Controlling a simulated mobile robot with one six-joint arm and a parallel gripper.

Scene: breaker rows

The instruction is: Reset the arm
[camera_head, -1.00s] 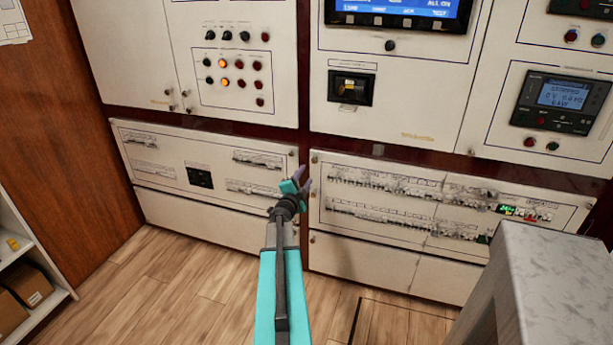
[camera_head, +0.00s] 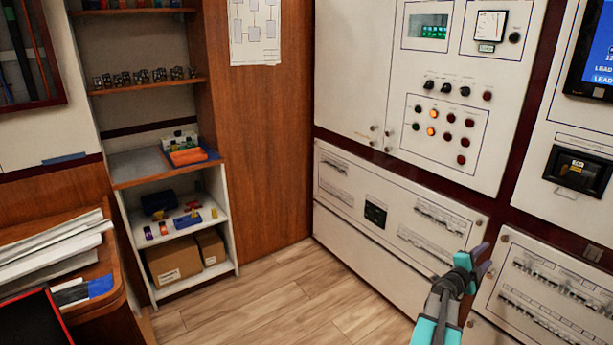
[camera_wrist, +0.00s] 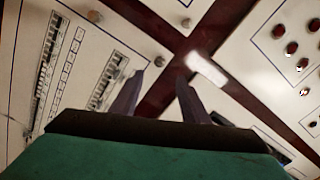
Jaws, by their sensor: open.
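My teal and dark gripper (camera_head: 480,265) is at the lower right of the head view, in front of the lower breaker panels. In the wrist view its two dark fingers (camera_wrist: 160,88) stand apart with nothing between them. Beyond the fingers is the dark red frame (camera_wrist: 172,85) where the white panels meet. The left lower breaker panel (camera_head: 340,212) is to the left of my gripper, and the right lower breaker panel (camera_head: 545,262) is to its right. I cannot tell the exact gap between the fingertips and the cabinet.
A shelf unit (camera_head: 172,232) with cardboard boxes (camera_head: 173,261) and small parts stands at the left. A wooden desk (camera_head: 122,265) with papers is at the lower left. The wooden floor (camera_head: 270,300) between shelf and cabinet is clear.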

